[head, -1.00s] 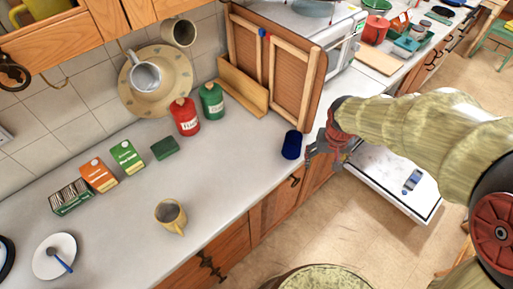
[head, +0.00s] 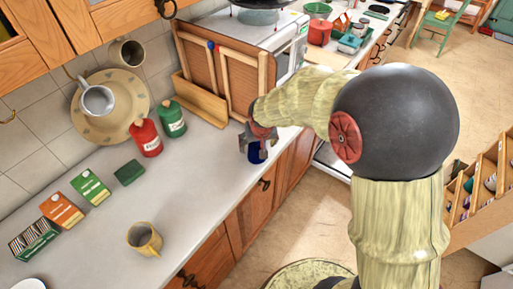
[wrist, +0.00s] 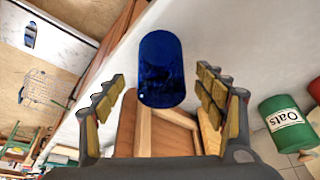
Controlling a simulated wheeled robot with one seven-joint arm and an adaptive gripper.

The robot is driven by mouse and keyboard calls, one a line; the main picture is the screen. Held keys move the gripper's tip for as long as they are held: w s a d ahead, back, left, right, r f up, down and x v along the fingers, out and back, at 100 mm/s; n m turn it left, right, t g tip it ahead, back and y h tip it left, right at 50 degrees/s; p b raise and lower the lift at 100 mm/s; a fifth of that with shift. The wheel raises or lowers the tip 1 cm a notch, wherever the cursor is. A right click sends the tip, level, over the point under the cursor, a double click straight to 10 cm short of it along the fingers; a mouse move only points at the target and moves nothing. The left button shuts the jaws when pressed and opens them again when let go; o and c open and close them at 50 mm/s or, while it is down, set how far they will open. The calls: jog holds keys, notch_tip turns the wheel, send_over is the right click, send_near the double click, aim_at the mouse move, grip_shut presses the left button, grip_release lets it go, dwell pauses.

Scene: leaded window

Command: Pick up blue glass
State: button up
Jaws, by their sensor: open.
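The blue glass (head: 257,153) stands near the front edge of the pale counter (head: 195,195). In the wrist view the dark blue glass (wrist: 161,70) shows between the two spread fingers, toward their tips. My gripper (wrist: 160,95) is open, with one finger on each side of the glass and a gap visible on both sides. In the head view my gripper (head: 258,140) is over and around the upper part of the glass and hides some of it. I cannot tell whether any finger touches it.
A red canister (head: 146,137) and a green canister (head: 172,118) stand to the left. A wooden rack (head: 203,103) is behind the glass. A yellow mug (head: 144,239) and small boxes (head: 90,187) are farther left. The counter around the glass is mostly clear.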

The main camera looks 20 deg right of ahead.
jog(key=x, duration=0.4)
jog(key=shift+a+b, duration=0.1)
jog(key=shift+b, duration=0.3)
jog(key=shift+r, duration=0.1)
jog(key=shift+c, duration=1.3)
jog(key=c, duration=1.1)
jog(key=shift+c, duration=1)
jog(key=shift+r, duration=0.15)
